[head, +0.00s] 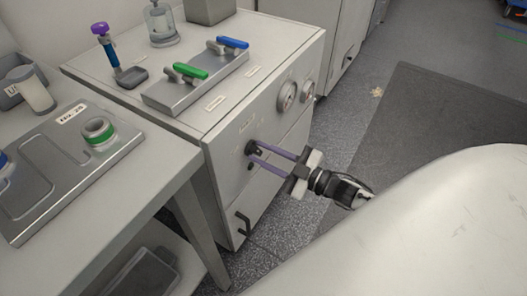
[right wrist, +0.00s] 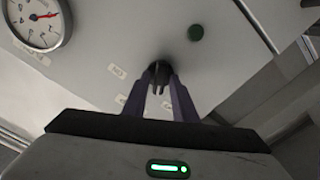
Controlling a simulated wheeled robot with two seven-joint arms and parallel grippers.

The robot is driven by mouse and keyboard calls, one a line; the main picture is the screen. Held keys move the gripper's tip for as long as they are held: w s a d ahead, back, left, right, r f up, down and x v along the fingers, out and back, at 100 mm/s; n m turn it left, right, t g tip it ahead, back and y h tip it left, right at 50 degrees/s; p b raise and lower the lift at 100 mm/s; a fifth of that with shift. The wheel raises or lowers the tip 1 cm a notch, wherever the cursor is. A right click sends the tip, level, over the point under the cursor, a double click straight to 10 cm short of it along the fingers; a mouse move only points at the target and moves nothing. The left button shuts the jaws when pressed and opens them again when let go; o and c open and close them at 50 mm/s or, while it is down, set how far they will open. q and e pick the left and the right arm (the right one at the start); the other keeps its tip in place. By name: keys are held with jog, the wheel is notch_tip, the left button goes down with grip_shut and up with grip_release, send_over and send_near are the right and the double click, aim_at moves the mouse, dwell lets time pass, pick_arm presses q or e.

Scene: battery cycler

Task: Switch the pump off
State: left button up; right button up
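The black rotary knob (head: 252,147) sits on the front of the white cabinet, with small labels around it. It also shows in the right wrist view (right wrist: 159,71), between the ends of my purple fingers. My right gripper (head: 256,155) points at the cabinet front, its two fingers apart with the tips at the knob. The right wrist view shows the fingertips (right wrist: 161,82) on either side of the knob; whether they press on it I cannot tell. My left gripper is not in view.
Two gauges (head: 287,97) are on the cabinet front; one shows in the right wrist view (right wrist: 38,22). A black handle (head: 242,223) is below. Green (head: 190,70) and blue (head: 232,43) valve levers sit on top. A side table (head: 150,160) stands at left.

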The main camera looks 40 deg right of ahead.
jog(key=shift+o, duration=0.5)
pick_arm(q)
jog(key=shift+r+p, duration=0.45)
jog(key=shift+p, duration=0.15)
pick_arm(e)
jog(key=v, duration=1)
jog(key=shift+s, duration=0.15)
